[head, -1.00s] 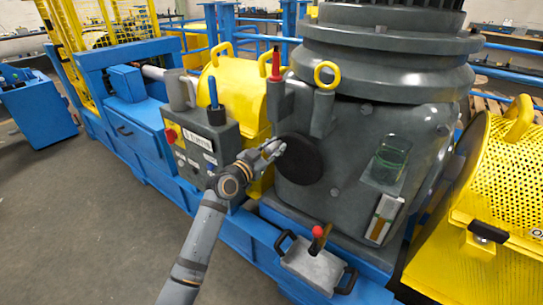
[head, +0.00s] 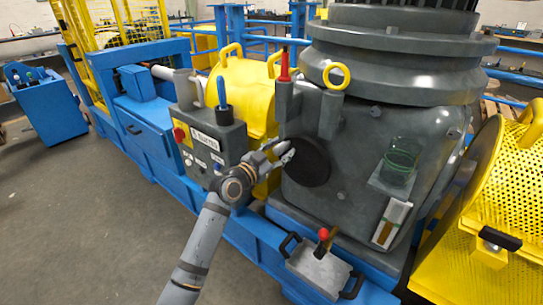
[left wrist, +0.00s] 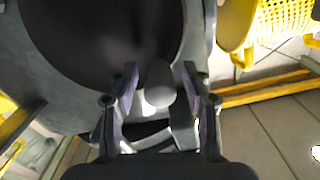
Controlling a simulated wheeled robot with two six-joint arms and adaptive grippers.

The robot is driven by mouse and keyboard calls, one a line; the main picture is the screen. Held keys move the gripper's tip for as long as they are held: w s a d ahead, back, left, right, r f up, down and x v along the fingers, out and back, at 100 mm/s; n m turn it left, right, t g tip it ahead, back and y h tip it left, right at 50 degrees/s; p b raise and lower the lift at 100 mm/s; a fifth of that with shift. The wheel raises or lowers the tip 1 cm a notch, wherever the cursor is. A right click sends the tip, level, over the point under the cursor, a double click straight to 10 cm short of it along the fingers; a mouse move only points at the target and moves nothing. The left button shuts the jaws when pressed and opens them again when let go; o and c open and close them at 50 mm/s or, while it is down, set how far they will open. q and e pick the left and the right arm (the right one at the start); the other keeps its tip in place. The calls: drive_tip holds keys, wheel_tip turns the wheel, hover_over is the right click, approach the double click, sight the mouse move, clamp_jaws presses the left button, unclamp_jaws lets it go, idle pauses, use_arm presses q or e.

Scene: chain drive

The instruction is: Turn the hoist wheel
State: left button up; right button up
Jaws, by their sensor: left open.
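The hoist wheel (head: 307,163) is a dark, flat disc on the side of the large grey gear housing. In the left wrist view the wheel (left wrist: 100,35) fills the upper left, with a rounded grey handle knob (left wrist: 158,88) in front of it. My left gripper (head: 287,151) reaches in from the left and covers the wheel's upper left part. In the left wrist view its fingers (left wrist: 161,76) are open, one on each side of the knob, with a gap visible on both sides. My right gripper is not in view.
A grey control box (head: 207,148) with a blue lever stands left of the wheel. Above the wheel are a red-handled lever (head: 284,66) and a yellow ring (head: 336,76). A red-knobbed lever (head: 323,236) stands below. A yellow perforated guard (head: 505,185) is at the right.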

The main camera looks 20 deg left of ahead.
use_arm(q)
drive_tip(key=v, duration=1.1)
drive_tip(key=shift+d, duration=0.1)
